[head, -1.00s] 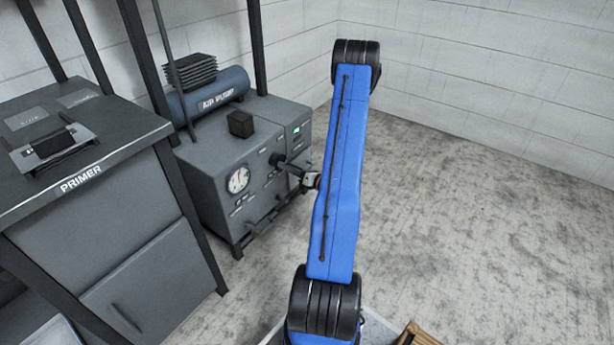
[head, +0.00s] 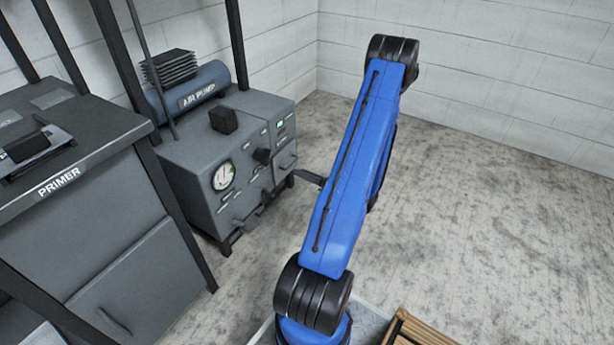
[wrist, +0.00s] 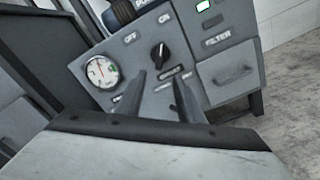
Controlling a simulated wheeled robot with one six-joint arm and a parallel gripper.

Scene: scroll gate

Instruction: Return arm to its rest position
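My arm is blue with black joints and crosses the middle of the head view. My gripper (wrist: 158,82) shows two dark fingers spread apart with nothing between them in the wrist view. In the head view only a dark finger part shows left of the arm, in front of the grey air pump cabinet; the rest is hidden behind the arm. The air pump cabinet (head: 212,185) has a round white gauge (wrist: 99,71) and a black knob (wrist: 159,55) between OFF and ON labels. The fingers look apart from the knob.
A grey bench labelled PRIMER (head: 110,118) stands at left, with dark posts beside it. A wooden crate (head: 415,330) is at the bottom. The concrete floor (head: 500,200) at right is clear.

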